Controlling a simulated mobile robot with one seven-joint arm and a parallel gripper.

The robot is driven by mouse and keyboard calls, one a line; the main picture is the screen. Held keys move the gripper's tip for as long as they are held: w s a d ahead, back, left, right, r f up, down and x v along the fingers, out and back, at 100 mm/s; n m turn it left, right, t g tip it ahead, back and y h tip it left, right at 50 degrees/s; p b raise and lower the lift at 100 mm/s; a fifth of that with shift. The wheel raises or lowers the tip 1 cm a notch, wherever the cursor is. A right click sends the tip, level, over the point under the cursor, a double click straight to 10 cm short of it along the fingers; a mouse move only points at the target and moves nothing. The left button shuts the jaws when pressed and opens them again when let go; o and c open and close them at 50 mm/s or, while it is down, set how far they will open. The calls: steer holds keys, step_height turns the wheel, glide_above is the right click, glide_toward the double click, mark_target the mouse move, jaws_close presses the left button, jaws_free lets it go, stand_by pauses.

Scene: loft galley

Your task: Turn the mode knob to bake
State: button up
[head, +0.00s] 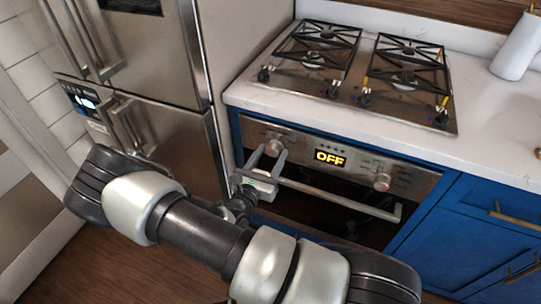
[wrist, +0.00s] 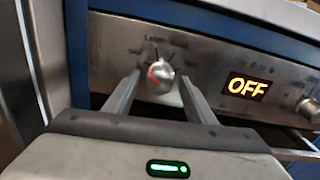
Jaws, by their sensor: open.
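The oven has a steel control panel with a lit display (head: 330,157) that reads OFF. A round metal knob (wrist: 158,77) with a red mark sits left of the display in the wrist view, with small lettering around it that I cannot fully read. A second knob (head: 382,181) is right of the display; it also shows at the right edge of the wrist view (wrist: 308,108). My gripper (head: 267,162) is open in front of the left knob. In the wrist view its two fingers (wrist: 158,92) stand on either side of that knob; I cannot tell whether they touch it.
The oven door handle (head: 335,200) runs below the panel. Above is a white counter (head: 260,98) with a gas cooktop (head: 360,75) and its own knobs. A steel fridge (head: 160,60) stands close on the left. Blue cabinets (head: 480,225) are on the right.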

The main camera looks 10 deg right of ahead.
steer(key=c, duration=1)
steer(key=shift+c, duration=0.2)
steer(key=shift+m, duration=0.3)
steer(key=m+p, duration=0.1)
steer(key=m, duration=0.1)
steer(key=shift+m, duration=0.3)
steer(key=m, duration=0.4)
steer(key=shift+p, duration=0.35)
steer(key=m, duration=0.5)
steer(key=shift+m, duration=1.8)
